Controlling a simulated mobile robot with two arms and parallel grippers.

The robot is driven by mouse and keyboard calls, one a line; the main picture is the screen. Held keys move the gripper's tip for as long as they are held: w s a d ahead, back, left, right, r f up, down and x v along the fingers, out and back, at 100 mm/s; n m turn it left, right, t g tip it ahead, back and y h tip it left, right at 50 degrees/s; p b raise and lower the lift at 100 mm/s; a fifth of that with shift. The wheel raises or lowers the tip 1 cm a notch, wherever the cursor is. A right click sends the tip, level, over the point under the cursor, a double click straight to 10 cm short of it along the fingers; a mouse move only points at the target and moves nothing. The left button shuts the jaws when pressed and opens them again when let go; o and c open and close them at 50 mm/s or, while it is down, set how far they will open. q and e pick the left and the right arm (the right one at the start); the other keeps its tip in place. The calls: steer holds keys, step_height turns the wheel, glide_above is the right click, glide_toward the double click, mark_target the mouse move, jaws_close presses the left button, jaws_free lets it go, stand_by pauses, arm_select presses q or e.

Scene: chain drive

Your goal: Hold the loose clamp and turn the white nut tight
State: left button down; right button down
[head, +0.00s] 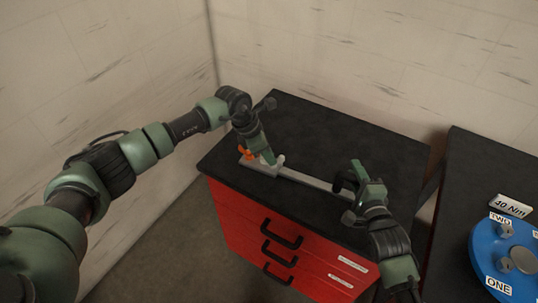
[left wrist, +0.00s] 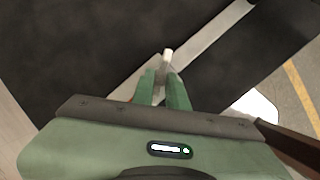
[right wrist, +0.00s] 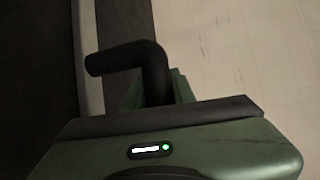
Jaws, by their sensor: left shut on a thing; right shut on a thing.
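My left gripper (head: 268,157) is shut at the left end of a pale grey bar (head: 318,182) on the black tabletop. In the left wrist view, a small pale upright part (left wrist: 167,55) shows between its green fingers; I cannot tell whether it is the white nut or part of the clamp. An orange piece (head: 246,152) and a white upright piece (head: 281,160) sit beside the gripper. My right gripper (head: 357,178) is shut on a black bent handle (right wrist: 130,56) near the bar's right end. The fingers hide much of the held parts.
The bar lies on a red drawer cabinet (head: 235,213) with black handles. To the right, a second black table (head: 475,150) carries a blue round plate (head: 500,250) marked ONE and TWO, and a "40 Nm" label (head: 510,206). The black top behind the bar is clear.

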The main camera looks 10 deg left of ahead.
arm_select(q)
steer(key=shift+a, duration=0.15)
stand_by(0.6)
steer(key=c, duration=1.4)
jaws_free()
steer(key=v, duration=1.2)
